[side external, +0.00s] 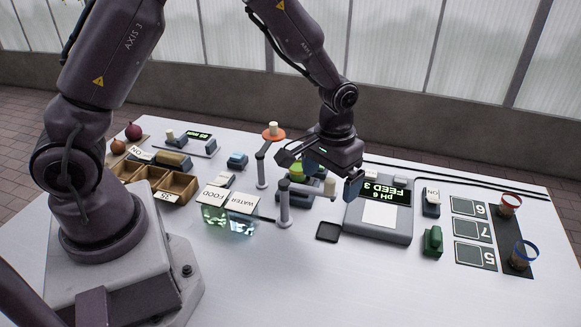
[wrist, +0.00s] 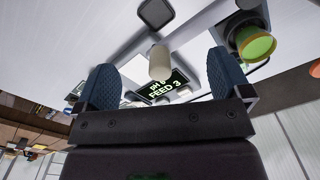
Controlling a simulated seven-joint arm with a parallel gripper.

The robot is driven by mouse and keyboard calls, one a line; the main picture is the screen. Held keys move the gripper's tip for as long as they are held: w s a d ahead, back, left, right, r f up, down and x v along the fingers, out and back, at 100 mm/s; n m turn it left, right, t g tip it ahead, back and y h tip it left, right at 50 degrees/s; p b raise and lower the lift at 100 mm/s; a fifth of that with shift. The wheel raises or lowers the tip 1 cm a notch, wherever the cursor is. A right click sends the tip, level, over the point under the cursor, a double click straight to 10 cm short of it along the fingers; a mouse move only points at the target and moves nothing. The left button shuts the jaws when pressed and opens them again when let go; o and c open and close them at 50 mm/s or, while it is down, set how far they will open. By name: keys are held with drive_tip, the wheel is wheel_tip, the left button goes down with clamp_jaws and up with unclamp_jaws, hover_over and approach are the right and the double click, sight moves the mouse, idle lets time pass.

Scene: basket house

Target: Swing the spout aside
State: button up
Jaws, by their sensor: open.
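A grey post (side external: 284,210) carries a level arm that reaches right and ends in a cream knob (side external: 331,188); this looks like the spout. In the wrist view the cream knob (wrist: 160,62) shows between the two fingers, with gaps on both sides. My gripper (side external: 318,178) is open and empty above the table, with its blue fingers on either side of the knob end. It also shows in the wrist view (wrist: 160,72). I cannot tell whether the fingertips are level with the knob.
A display unit reading "pH 6 FEED 3" (side external: 386,190) stands right. A green-topped pot (wrist: 258,46) is close by.

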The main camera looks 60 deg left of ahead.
drive_tip(key=shift+r, duration=3.55)
drive_tip(key=s+a+r+m+t, duration=0.2)
drive_tip(key=s+r+t, duration=0.3)
drive_tip(key=s+r, duration=1)
drive_tip(key=s+m, duration=0.1)
drive_tip(key=s, duration=0.3)
drive_tip(key=shift+a+t, duration=0.3)
